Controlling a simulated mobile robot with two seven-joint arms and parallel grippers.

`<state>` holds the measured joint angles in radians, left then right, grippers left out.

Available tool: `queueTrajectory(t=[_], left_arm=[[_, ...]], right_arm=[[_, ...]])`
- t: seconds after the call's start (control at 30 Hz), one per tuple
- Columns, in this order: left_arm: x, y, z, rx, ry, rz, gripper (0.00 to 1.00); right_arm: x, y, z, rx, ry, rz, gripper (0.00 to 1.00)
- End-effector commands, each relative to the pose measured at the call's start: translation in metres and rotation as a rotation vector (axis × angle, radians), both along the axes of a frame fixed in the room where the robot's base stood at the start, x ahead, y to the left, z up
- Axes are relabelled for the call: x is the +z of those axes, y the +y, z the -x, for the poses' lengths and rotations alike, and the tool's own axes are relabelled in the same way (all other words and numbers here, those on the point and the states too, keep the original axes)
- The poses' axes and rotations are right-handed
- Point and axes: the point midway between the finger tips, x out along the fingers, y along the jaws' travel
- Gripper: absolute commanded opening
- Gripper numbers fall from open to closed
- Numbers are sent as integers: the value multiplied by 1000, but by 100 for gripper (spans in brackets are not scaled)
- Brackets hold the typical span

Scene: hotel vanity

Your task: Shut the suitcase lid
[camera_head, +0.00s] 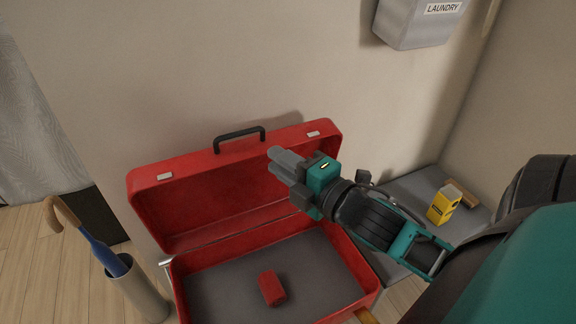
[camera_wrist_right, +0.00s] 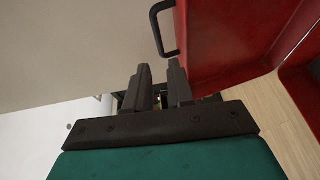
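The red suitcase is open. Its lid (camera_head: 225,195) stands raised near the wall, with a black handle (camera_head: 238,138) on its top edge and two pale latches. Its base (camera_head: 365,270) lies flat below, grey-lined, with a small red object (camera_head: 272,289) inside. My right gripper (camera_head: 278,163) is in front of the lid's right part in the head view, its fingers slightly apart and empty; I cannot tell whether it touches the lid. In the right wrist view the fingers (camera_wrist_right: 158,75) show a gap, with the lid (camera_wrist_right: 215,40) and handle (camera_wrist_right: 157,28) beyond. My left gripper is out of view.
An umbrella (camera_head: 95,245) stands in a holder (camera_head: 140,292) at the left. At the right, a yellow box (camera_head: 443,204) and a brown block (camera_head: 461,193) sit on a grey surface (camera_head: 415,185). A laundry bin (camera_head: 418,22) hangs on the wall above.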

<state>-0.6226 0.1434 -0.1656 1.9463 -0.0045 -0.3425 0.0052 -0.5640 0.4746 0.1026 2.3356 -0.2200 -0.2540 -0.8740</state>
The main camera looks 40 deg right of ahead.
Motion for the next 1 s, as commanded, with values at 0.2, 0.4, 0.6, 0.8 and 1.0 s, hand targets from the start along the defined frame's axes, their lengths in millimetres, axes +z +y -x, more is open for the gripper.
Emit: queueTrajectory(t=[0.2, 0.4, 0.6, 0.8, 1.0], left_arm=[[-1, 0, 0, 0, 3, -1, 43], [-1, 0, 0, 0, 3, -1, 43], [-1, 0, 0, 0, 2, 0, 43], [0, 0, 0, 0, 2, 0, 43], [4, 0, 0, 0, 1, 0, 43]], right_arm=[[1, -1, 13, 0, 0, 0, 22], [1, -1, 14, 0, -1, 0, 22], [1, -1, 14, 0, -1, 0, 22], [1, -1, 14, 0, 0, -1, 22], [-36, 2, 16, -38, 105, -204, 22]])
